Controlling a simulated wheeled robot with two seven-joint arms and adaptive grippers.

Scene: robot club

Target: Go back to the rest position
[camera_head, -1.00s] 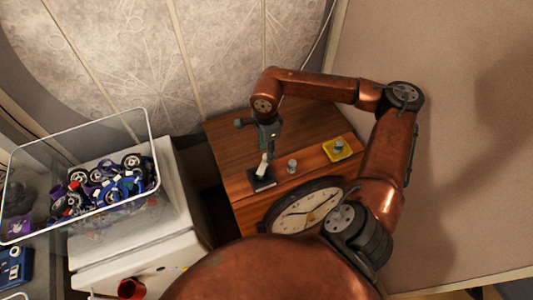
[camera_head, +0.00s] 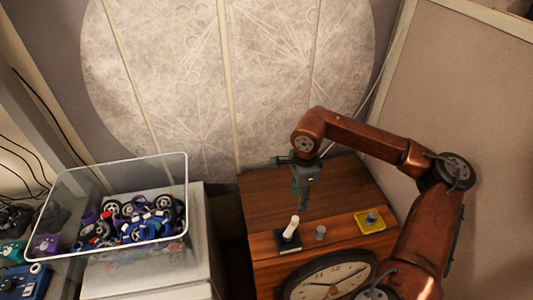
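My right gripper (camera_head: 303,203) hangs pointing down over the wooden cabinet top (camera_head: 270,195). Its tips show just behind and to the right of a white lever (camera_head: 292,227), and a small gap seems to lie between them. I cannot tell whether its fingers are open or shut; nothing is visibly held. The lever stands on a black base (camera_head: 287,243), leaning slightly right. My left gripper is not in view.
A grey knob (camera_head: 320,232) and a yellow plate with a grey button (camera_head: 371,220) are right of the lever. A clock (camera_head: 330,281) is on the cabinet's front. A clear bin (camera_head: 70,188) of wheels and parts stands left. A beige panel (camera_head: 460,80) is at right.

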